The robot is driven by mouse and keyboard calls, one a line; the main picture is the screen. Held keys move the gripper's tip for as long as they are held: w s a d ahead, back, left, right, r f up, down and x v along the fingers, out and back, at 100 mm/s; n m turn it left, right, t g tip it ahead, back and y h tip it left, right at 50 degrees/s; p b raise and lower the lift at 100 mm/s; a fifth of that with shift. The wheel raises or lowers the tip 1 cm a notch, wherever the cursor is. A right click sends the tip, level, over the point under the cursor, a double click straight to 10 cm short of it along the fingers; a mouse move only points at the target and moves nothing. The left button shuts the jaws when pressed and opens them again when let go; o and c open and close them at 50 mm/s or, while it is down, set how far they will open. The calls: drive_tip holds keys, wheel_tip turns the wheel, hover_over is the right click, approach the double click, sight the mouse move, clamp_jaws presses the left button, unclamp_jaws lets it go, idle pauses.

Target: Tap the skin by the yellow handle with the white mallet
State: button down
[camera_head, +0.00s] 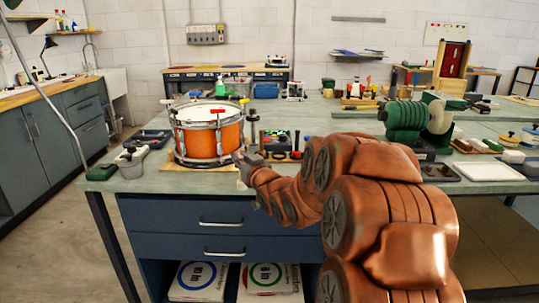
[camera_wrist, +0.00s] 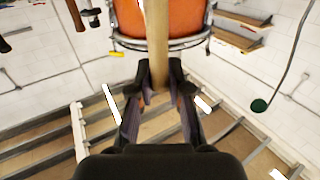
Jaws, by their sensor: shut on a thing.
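The drum (camera_head: 208,140) has an orange shell, chrome rims and a pale skin (camera_head: 208,113). It sits on a wooden board on the bench. A small red piece shows over the skin; I cannot make out a yellow handle on it. My gripper (camera_head: 248,164) is low at the drum's right front side. In the wrist view my gripper (camera_wrist: 158,84) is shut on a pale wooden handle (camera_wrist: 156,35), which runs up past the drum's orange shell (camera_wrist: 130,20). The mallet's head is out of the wrist view, and I cannot pick it out in the head view.
A dark upright tool (camera_head: 253,130) stands right of the drum. A grey cup (camera_head: 130,165) is at the left. A green cylindrical machine (camera_head: 407,115) and a white tray (camera_head: 488,172) are at the right. The bench's back middle (camera_head: 310,112) is mostly clear.

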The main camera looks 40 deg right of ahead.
drive_tip(key=w+a+f+y, duration=0.1)
drive_tip(key=w+a+f, duration=0.1)
drive_tip(key=w+a, duration=0.4)
drive_tip(key=w+a+f+n+y, duration=0.1)
drive_tip(key=w+a, duration=0.5)
drive_tip(key=a, duration=0.9)
drive_tip(key=shift+w+a+f, duration=0.2)
drive_tip(key=shift+w+f, duration=0.2)
drive_tip(key=shift+f, duration=0.5)
